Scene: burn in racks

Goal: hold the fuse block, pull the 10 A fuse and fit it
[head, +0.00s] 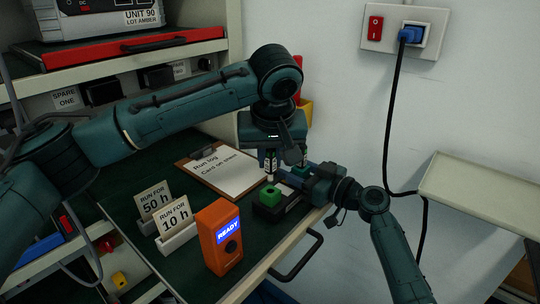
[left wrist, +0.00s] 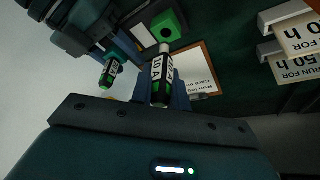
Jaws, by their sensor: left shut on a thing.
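The black fuse block (head: 268,214) lies on the dark green bench top, with a green square part (head: 272,195) on its near end. The green part also shows in the left wrist view (left wrist: 167,26). My left gripper (head: 272,165) is shut on a black-and-green fuse (left wrist: 160,72) marked 10 A, its pale tip pointing at the block, apparently above it. A second green-ended piece (left wrist: 110,72), also marked 10 A, shows beside it; I cannot tell whether it is seated. My right gripper (head: 312,184) is at the block's right end; its fingertips are hidden.
An orange READY box (head: 219,237) and cards for 10 h (head: 174,216) and 50 h (head: 153,198) stand left of the block. A clipboard (head: 221,169) lies behind. A wall socket (head: 404,33) with a hanging cable is at right.

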